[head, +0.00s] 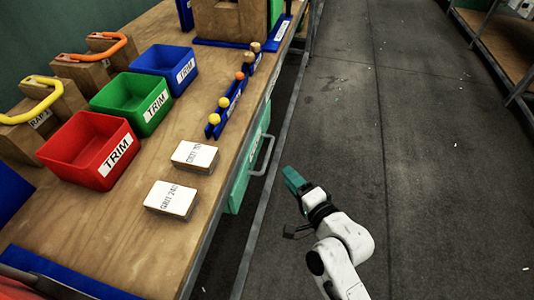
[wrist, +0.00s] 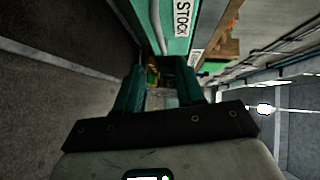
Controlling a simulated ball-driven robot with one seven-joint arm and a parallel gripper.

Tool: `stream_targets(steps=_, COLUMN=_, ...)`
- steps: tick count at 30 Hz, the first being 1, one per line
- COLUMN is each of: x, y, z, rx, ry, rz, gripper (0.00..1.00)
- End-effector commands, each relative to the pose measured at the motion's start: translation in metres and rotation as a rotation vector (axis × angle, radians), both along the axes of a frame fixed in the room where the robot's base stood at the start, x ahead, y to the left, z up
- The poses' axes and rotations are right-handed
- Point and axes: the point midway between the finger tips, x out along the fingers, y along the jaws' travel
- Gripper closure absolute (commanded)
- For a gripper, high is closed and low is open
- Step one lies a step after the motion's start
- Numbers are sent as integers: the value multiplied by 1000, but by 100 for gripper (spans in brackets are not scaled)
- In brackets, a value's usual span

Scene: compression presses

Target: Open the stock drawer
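The stock drawer (head: 249,166) is a teal-green front under the bench's right edge in the head view. A grey bar handle (head: 266,156) stands out from it. In the wrist view the drawer front (wrist: 206,12) carries a white STOCK label (wrist: 182,18), and the handle (wrist: 157,26) runs down toward the fingers. My gripper (head: 290,178) is just right of the handle, apart from it, over the aisle. In the wrist view my gripper (wrist: 160,82) has its two green fingers apart, with no held object visible. I cannot tell whether the drawer is slightly out.
The wooden bench (head: 130,235) holds red (head: 75,148), green (head: 120,105) and blue (head: 155,65) TRIM bins, two labelled grit blocks (head: 172,198) and a blue rack (head: 236,98) of knobs. A grey rail (head: 262,215) runs low along the bench. The aisle floor (head: 420,160) is clear.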

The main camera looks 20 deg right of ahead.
Motion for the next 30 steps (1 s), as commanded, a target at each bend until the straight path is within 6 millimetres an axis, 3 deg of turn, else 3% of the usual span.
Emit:
stream_targets(steps=18, x=91, y=13, z=-12, rx=-3, ry=0, rz=0, gripper=62)
stream_targets(steps=30, x=103, y=15, z=-14, rx=-2, ry=0, rz=0, gripper=62)
